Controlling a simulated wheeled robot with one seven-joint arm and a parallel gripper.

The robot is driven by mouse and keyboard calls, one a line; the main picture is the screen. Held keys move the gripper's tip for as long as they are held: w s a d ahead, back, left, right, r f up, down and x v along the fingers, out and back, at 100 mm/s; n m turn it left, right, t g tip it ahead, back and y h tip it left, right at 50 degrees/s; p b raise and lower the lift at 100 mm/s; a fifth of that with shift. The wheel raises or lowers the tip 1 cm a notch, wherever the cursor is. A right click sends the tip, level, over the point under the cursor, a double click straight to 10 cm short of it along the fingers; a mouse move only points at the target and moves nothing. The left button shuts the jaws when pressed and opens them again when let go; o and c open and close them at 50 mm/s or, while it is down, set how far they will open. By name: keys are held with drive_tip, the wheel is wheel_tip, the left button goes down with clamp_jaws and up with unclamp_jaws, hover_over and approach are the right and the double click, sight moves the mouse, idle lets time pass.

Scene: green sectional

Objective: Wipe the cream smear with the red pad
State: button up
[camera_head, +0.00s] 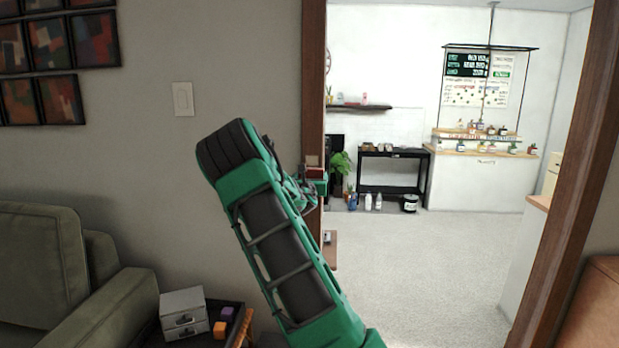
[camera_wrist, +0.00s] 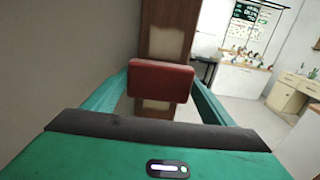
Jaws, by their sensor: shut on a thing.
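The red pad (camera_wrist: 160,82) is held between the two green fingers of my gripper (camera_wrist: 160,90) in the wrist view. It also shows as a small red block (camera_head: 315,172) in the camera_head view, at the door post. The cream smear (camera_wrist: 166,42) is a pale patch on the brown door post (camera_wrist: 185,15). It shows above the pad and again below it; the pad hides its middle. I cannot tell whether the pad touches the post. In the camera_head view my arm partly hides my gripper (camera_head: 317,184).
An open doorway right of the post (camera_head: 313,60) leads to a bright room with a black table (camera_head: 394,157) and a white counter. A green sofa (camera_head: 50,265) and a side table with a small grey drawer box (camera_head: 184,310) stand at lower left.

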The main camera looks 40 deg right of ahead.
wheel_tip(320, 180, down, 7)
idle(0.9)
drive_tip(key=shift+v, duration=2.95)
drive_tip(key=shift+a+r, duration=0.1)
drive_tip(key=v, duration=0.2)
drive_tip(key=shift+s+a, duration=0.3)
drive_tip(key=x, duration=0.7)
